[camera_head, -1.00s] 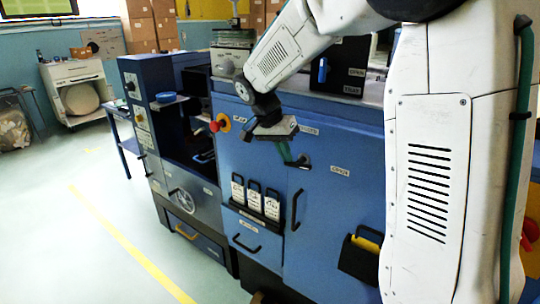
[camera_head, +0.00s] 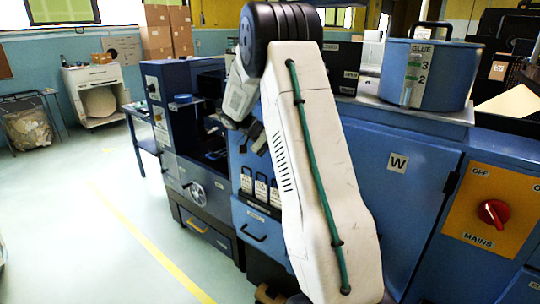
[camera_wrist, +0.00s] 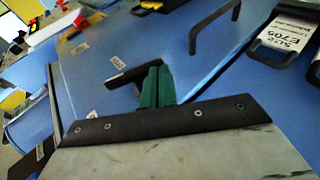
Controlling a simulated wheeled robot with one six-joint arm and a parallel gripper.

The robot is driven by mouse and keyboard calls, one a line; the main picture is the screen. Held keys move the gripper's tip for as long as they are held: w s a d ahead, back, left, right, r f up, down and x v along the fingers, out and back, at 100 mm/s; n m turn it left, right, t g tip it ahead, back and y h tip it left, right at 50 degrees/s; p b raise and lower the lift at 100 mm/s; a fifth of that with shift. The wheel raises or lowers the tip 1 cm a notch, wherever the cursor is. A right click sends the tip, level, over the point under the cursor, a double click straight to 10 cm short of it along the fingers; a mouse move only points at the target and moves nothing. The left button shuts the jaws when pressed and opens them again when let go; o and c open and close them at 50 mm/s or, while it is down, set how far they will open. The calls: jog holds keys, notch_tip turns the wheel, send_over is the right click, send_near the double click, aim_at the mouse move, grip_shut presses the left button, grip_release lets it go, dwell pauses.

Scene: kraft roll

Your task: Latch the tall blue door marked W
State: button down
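The tall blue door (camera_head: 372,195) with the white W label (camera_head: 398,163) stands right of my arm in the head view. A dark handle (camera_head: 450,186) is at its right edge. Its left part is hidden by my arm, and I cannot tell whether it is fully closed. In the wrist view, my gripper's green fingers (camera_wrist: 157,84) are together in front of a blue panel. A black lever (camera_wrist: 130,75) is close beside the fingertips; I cannot tell whether they touch it. My fingers are hidden in the head view.
Right of the door is an orange panel with a red MAINS knob (camera_head: 493,212). A blue glue pot (camera_head: 430,72) stands on the top above. Tagged blocks (camera_head: 261,190) hang left of my arm. The floor (camera_head: 110,245) at left is clear.

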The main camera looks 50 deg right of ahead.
jog(key=shift+s+f, duration=0.15)
jog(key=shift+f, duration=0.6)
jog(key=shift+s+f, duration=0.1)
jog(key=shift+f, duration=0.1)
dwell(0.3)
jog(key=w+a, duration=0.4)
jog(key=w, duration=0.9)
jog(key=shift+w, duration=0.2)
